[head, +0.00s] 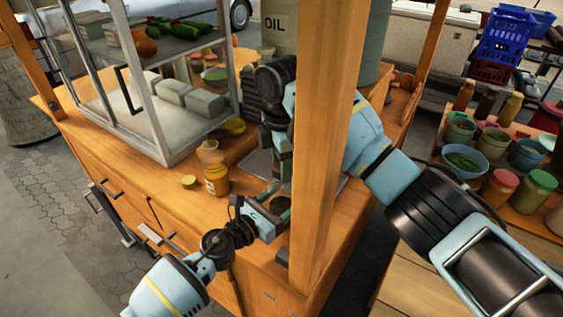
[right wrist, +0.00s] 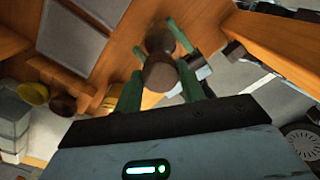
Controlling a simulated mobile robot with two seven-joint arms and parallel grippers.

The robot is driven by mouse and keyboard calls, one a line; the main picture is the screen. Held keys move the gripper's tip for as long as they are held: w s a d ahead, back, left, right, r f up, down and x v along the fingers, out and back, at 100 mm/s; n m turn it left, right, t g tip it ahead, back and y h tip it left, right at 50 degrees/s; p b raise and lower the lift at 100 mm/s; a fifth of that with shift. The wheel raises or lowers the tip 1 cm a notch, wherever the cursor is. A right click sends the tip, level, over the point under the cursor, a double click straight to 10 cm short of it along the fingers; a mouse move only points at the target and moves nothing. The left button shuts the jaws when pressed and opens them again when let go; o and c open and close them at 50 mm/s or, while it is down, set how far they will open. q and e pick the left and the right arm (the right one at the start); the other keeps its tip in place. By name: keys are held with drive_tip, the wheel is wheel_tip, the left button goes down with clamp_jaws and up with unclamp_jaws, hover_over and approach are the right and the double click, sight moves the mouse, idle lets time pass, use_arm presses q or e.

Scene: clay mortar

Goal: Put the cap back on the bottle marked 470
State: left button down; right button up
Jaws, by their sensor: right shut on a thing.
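A bottle with yellow-orange contents and a pale label (head: 216,180) stands upright on the wooden counter; I cannot read its mark. A small round yellowish lid (head: 189,182) lies on the counter just left of it. My right gripper (head: 281,168) is right of the bottle, pointing down, partly hidden by the wooden post. In the right wrist view its green fingers (right wrist: 160,88) are shut on a brown rounded object (right wrist: 159,66), which I cannot identify surely. My left gripper (head: 270,200) is low beside the right one, near the counter's front; its finger gap is unclear.
A wooden post (head: 328,180) stands in front of my right arm. A glass case (head: 160,100) stands left on the counter (head: 160,203). Small bowls (head: 235,126) sit behind the bottle. A side table with bowls (head: 465,158) and jars is at right.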

drive_tip(key=o, duration=1.1)
drive_tip(key=shift+r, duration=2.3)
drive_tip(key=shift+c, duration=0.4)
